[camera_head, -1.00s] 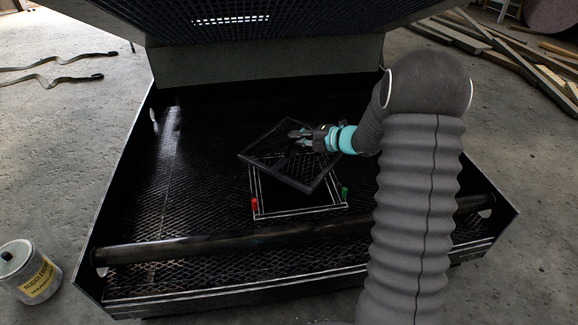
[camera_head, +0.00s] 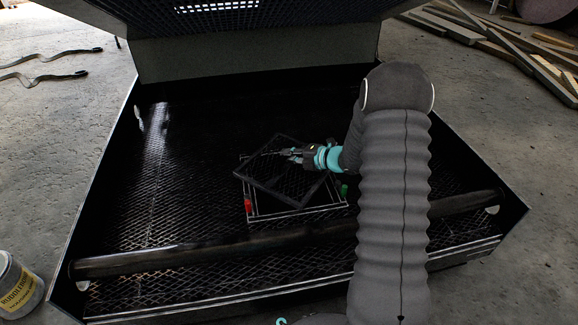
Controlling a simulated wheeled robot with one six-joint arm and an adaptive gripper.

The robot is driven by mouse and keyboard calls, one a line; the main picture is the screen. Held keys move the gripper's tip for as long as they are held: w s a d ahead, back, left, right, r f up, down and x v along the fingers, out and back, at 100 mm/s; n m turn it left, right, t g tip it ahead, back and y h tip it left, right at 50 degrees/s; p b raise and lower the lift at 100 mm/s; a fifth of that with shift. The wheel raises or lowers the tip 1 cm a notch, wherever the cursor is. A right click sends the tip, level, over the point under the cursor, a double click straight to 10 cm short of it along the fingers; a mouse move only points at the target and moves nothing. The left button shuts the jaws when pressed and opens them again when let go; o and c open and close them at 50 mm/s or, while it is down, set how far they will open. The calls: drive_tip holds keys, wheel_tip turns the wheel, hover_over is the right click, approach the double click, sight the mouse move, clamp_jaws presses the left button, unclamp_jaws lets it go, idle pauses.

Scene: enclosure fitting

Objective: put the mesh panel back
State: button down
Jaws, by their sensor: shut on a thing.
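The mesh panel (camera_head: 283,184) is a dark square frame with mesh. It is tilted and turned relative to the white-edged square opening (camera_head: 300,212) in the enclosure's mesh floor, and covers most of it. My gripper (camera_head: 288,153), with teal parts behind its fingers, is shut on the panel near its upper right side. A red piece (camera_head: 248,206) is at the opening's left front and a green piece (camera_head: 344,190) at its right. I cannot tell whether the panel touches the opening's edge.
A thick dark bar (camera_head: 200,254) crosses the front of the enclosure. A raised lid (camera_head: 240,60) hangs over the back. The mesh floor (camera_head: 150,200) left of the panel is clear. A labelled can (camera_head: 18,286) stands outside at left; planks (camera_head: 500,45) lie at back right.

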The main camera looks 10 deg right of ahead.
sight(291, 165)
drive_tip(key=shift+f, duration=1.75)
drive_tip(key=shift+f+b, duration=0.35)
drive_tip(key=shift+b, duration=0.25)
drive_tip(key=shift+f, duration=0.1)
drive_tip(key=c, duration=1.6)
unclamp_jaws()
drive_tip(key=shift+f, duration=0.1)
drive_tip(key=shift+c, duration=0.2)
drive_tip(key=o, duration=0.4)
drive_tip(key=shift+o, duration=0.2)
